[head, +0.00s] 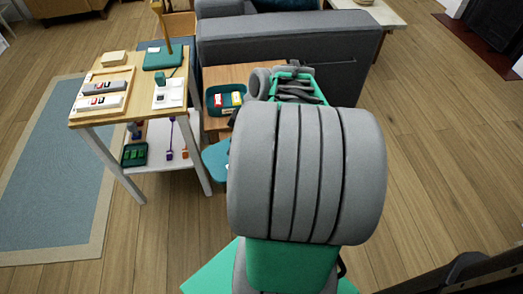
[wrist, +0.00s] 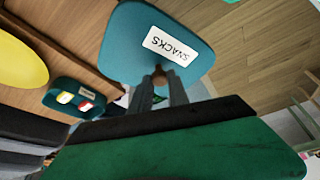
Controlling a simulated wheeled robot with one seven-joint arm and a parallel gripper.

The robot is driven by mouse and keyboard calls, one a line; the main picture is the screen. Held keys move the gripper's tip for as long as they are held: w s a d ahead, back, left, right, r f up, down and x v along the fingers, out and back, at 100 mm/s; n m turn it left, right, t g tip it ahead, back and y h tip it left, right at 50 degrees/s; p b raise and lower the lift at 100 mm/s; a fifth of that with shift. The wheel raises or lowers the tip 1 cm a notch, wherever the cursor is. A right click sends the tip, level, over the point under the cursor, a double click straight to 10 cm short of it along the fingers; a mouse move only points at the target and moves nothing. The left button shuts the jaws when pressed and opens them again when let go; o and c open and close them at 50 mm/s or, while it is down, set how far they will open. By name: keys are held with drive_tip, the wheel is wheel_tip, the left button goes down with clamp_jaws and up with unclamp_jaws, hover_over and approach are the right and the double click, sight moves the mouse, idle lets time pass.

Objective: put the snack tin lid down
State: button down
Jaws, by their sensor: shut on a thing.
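The snack tin lid (wrist: 185,30) is a teal rounded slab with a white "SNACKS" label. In the wrist view my gripper (wrist: 160,78) is shut on its small brown knob. In the head view part of the lid (head: 216,160) shows left of my arm, beyond the front edge of the low wooden table; my arm hides the rest and my gripper. The open teal tin (head: 213,108), with red and yellow packs inside, stands on that table, apart from the lid. It also shows in the wrist view (wrist: 62,113).
The low wooden table (head: 240,73) has bare top behind the tin. A white-legged shelf table (head: 135,62) with trays and a teal-based lamp stands left. A grey sofa (head: 290,45) is behind. A yellow round thing (wrist: 20,60) shows in the wrist view.

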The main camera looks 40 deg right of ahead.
drive_tip(key=d+f, duration=0.1)
drive_tip(key=d, duration=0.1)
drive_tip(key=w+d+f+b, duration=0.1)
drive_tip(key=d+f, duration=0.1)
drive_tip(key=d, duration=0.1)
drive_tip(key=w+d+f+b, duration=0.1)
drive_tip(key=d, duration=0.2)
drive_tip(key=shift+d+f, duration=0.2)
drive_tip(key=shift+d, duration=0.05)
drive_tip(key=d+f, duration=0.2)
drive_tip(key=w+d+f+b, duration=0.1)
drive_tip(key=d+f, duration=0.1)
drive_tip(key=f, duration=0.1)
drive_tip(key=shift+w+d+f, duration=0.1)
drive_tip(key=shift+d, duration=0.2)
drive_tip(key=f+b, duration=0.2)
drive_tip(key=f, duration=0.1)
drive_tip(key=shift+w+d+f, duration=0.1)
drive_tip(key=shift+d+f, duration=0.1)
drive_tip(key=shift+f, duration=0.1)
drive_tip(key=shift+r, duration=0.1)
